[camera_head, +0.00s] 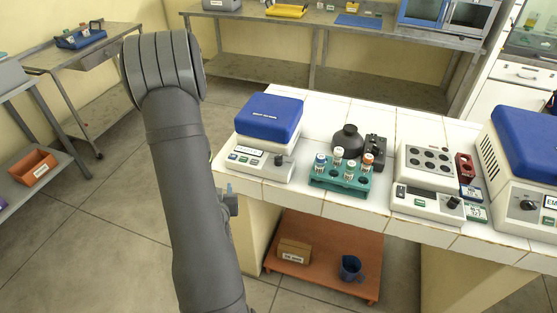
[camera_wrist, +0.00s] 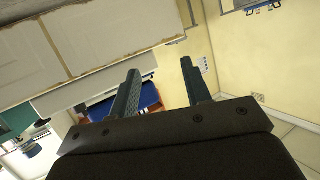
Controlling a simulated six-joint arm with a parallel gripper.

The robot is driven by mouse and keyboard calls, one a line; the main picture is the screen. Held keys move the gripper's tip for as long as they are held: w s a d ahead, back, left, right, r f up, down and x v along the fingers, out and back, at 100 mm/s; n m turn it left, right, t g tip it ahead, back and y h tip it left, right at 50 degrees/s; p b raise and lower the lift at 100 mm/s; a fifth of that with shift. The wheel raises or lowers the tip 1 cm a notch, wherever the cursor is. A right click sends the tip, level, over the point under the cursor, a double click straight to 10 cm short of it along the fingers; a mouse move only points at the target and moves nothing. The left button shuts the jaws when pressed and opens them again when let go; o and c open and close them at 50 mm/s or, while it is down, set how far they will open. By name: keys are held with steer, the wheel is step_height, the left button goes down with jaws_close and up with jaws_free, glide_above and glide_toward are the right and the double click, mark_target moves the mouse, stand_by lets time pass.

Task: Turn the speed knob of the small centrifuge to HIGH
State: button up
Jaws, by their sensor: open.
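The small centrifuge (camera_head: 262,143) has a blue lid and a white body and stands at the left end of the white tiled bench. Its dark speed knob (camera_head: 279,160) is at the right of the front panel; its setting is too small to read. My gripper (camera_wrist: 160,70) shows in the wrist view with its two dark fingers apart and nothing between the tips. A blue surface (camera_wrist: 148,101) shows beyond the fingers; I cannot tell for sure that it is the centrifuge lid. In the head view my arm hides most of the gripper, left of the bench's front edge.
A white block heater (camera_head: 428,165) and a larger blue-lidded centrifuge (camera_head: 525,150) are farther right. A low shelf (camera_head: 325,276) holds a box and blue mug.

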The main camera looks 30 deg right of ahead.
mark_target(277, 163)
steer(key=s+d+r+m+h, duration=0.3)
steer(key=s+d+m+h, duration=0.2)
steer(key=s+d+h, duration=0.45)
steer(key=shift+g+y, duration=0.4)
steer(key=shift+y, duration=0.15)
steer(key=x, duration=1.5)
steer(key=shift+w, duration=0.1)
steer(key=c, duration=0.9)
